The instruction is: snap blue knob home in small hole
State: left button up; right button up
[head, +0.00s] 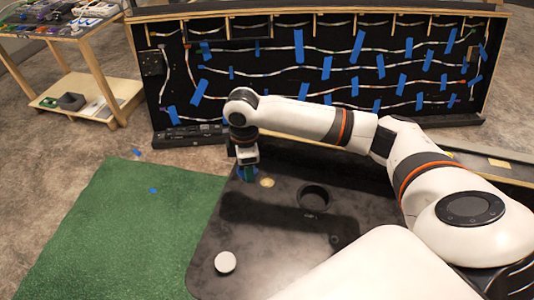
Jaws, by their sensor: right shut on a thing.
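My right gripper (248,168) points down over the far left part of the dark console panel (215,240). It is shut on the blue knob (241,174), which shows only as a bit of blue at the fingertips, low over or at the panel. The fingers hide most of the knob, and I cannot tell whether it touches the panel or what lies under it. A large dark round opening (313,196) is to the right of the gripper. A small dark spot (335,239) lies nearer to me; I cannot tell if it is a hole. My left gripper is not in view.
A pale gold disc (267,182) lies just right of the gripper. A white round knob (225,262) sits at the panel's near left. A black board (340,70) with wires and blue tape stands behind. A green mat (110,230) covers floor at left, beside a wooden cart (75,65).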

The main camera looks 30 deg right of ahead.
jog(key=w+d+f+n+b, duration=0.1)
jog(key=d+f+n, duration=0.2)
jog(key=f+n, duration=0.1)
jog(key=w+d+f+n+b, duration=0.1)
jog(key=d+f+n+b, duration=0.1)
jog(key=d+f+n, duration=0.1)
jog(key=w+d+f+n+b, duration=0.1)
jog(key=d+f+n, duration=0.1)
jog(key=f+n, duration=0.3)
jog(key=shift+w+d+f, duration=0.4)
jog(key=shift+f, duration=0.05)
jog(key=shift+r+n, duration=0.1)
jog(key=shift+n, duration=0.2)
dwell(0.7)
jog(key=shift+s+f+b, duration=0.1)
jog(key=shift+f+b, duration=0.2)
jog(key=shift+f, duration=1.05)
dwell(1.8)
jog(key=o, duration=1)
jog(key=shift+o, duration=0.2)
jog(key=shift+r, duration=0.1)
